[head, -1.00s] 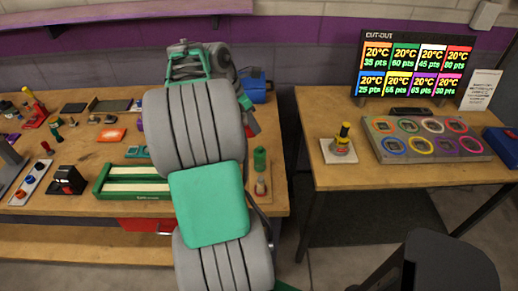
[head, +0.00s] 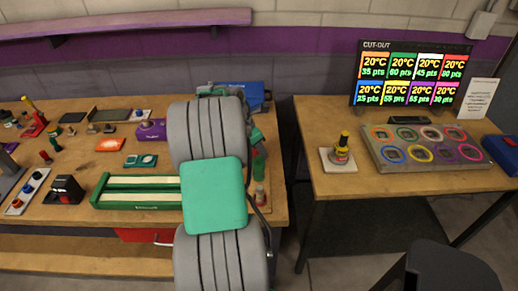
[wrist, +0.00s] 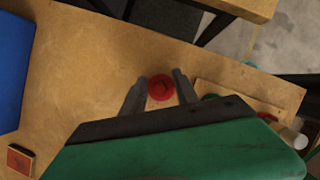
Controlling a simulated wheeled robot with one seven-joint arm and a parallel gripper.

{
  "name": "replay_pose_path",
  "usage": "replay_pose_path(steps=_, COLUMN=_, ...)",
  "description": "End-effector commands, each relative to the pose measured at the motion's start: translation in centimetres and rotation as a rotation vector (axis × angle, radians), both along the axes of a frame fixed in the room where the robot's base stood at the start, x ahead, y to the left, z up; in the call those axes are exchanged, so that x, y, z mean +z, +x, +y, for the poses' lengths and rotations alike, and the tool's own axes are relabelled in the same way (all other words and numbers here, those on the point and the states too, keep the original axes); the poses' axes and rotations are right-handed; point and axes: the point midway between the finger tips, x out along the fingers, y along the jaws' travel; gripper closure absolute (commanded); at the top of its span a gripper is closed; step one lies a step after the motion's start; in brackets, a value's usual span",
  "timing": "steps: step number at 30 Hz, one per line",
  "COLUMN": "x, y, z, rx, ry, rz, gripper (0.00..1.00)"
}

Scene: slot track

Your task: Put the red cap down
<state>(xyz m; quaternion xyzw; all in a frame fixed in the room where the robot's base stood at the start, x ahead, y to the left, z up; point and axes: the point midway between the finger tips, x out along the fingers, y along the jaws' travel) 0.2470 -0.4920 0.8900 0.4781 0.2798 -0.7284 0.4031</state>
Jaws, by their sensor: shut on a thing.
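The red cap (wrist: 161,88) is round and sits between the two fingertips of my gripper (wrist: 158,90) in the wrist view. My gripper is shut on it. Below the cap in that view is the bare wooden table top (wrist: 95,60); the gap between cap and wood cannot be judged. In the head view my own arm hides the gripper and the cap, around the right end of the left workbench (head: 105,232).
In the wrist view a blue box (wrist: 12,65) lies left, a small red-topped block (wrist: 20,160) lower left, and a wooden board (wrist: 240,95) with small items right. The head view shows a green slotted track (head: 140,190) and a right table (head: 330,105).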

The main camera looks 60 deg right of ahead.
Motion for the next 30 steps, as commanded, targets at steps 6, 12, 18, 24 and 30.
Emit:
replay_pose_path(steps=6, x=-0.3, y=0.0, z=0.0, rx=0.0, ry=0.0, rz=0.001, gripper=0.54)
replay_pose_path(steps=12, x=-0.3, y=0.0, z=0.0, rx=0.0, ry=0.0, rz=0.001, gripper=0.42)
replay_pose_path(steps=18, x=-0.2, y=0.0, z=0.0, rx=0.0, ry=0.0, rz=0.001, gripper=0.42)
replay_pose_path(steps=24, x=2.6, y=0.6, z=0.8, rx=0.001, ry=-0.002, rz=-0.002, gripper=0.42)
replay_pose_path(steps=30, x=7.6, y=1.8, z=2.5, rx=0.002, ry=-0.002, rz=-0.002, gripper=0.42)
